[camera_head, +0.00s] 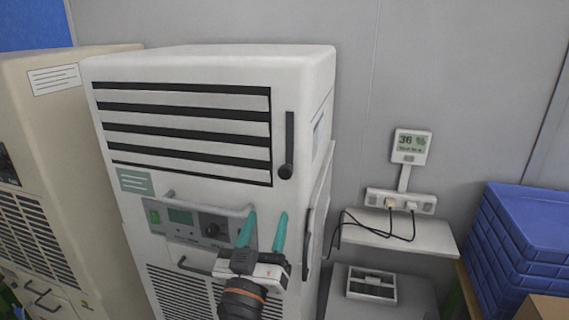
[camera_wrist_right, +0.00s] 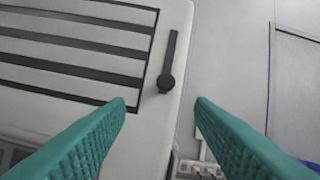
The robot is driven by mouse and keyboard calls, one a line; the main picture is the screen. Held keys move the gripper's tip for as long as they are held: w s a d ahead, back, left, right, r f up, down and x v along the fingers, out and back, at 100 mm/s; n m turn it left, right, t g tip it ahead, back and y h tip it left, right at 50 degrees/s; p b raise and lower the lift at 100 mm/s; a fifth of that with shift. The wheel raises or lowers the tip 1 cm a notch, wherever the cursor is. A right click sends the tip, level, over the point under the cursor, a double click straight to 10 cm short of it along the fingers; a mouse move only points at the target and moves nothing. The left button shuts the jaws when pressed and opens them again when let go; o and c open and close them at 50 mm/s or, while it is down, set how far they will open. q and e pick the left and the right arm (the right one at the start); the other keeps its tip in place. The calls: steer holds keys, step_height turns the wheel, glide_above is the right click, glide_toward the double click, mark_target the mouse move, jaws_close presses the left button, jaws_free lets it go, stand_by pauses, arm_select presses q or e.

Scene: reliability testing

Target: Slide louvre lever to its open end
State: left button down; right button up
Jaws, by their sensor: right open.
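The louvre lever is a dark round knob (camera_head: 286,171) at the bottom end of a dark vertical slot (camera_head: 290,130), right of the louvres (camera_head: 190,130) on the white cabinet's front. In the right wrist view the knob (camera_wrist_right: 166,83) also sits at the slot's lower end, ahead of and between the fingers in the picture. My right gripper (camera_head: 263,232) has teal fingers pointing up, open and empty, below the knob and apart from it. The fingers (camera_wrist_right: 160,105) also show at the sides of the wrist view. My left gripper is not in view.
A control panel with a handle (camera_head: 210,207) is on the cabinet below the louvres, close to my right gripper. A beige cabinet (camera_head: 50,140) stands at left. A shelf (camera_head: 400,232) with a power strip and cables is at right, beside blue crates (camera_head: 525,225).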

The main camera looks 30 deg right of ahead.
mark_target(284, 175)
steer(key=shift+m, duration=0.3)
steer(key=p+x, duration=0.2)
steer(key=x, duration=0.1)
steer(key=p+x, duration=0.3)
steer(key=x, duration=0.1)
steer(key=s+r+p+x, duration=0.1)
steer(key=p+x, duration=0.1)
steer(key=x, duration=0.2)
steer(key=shift+w+d+r+p, duration=0.1)
steer(key=shift+w+d+p, duration=0.1)
steer(key=shift+p, duration=0.2)
steer(key=shift+w+d, duration=0.3)
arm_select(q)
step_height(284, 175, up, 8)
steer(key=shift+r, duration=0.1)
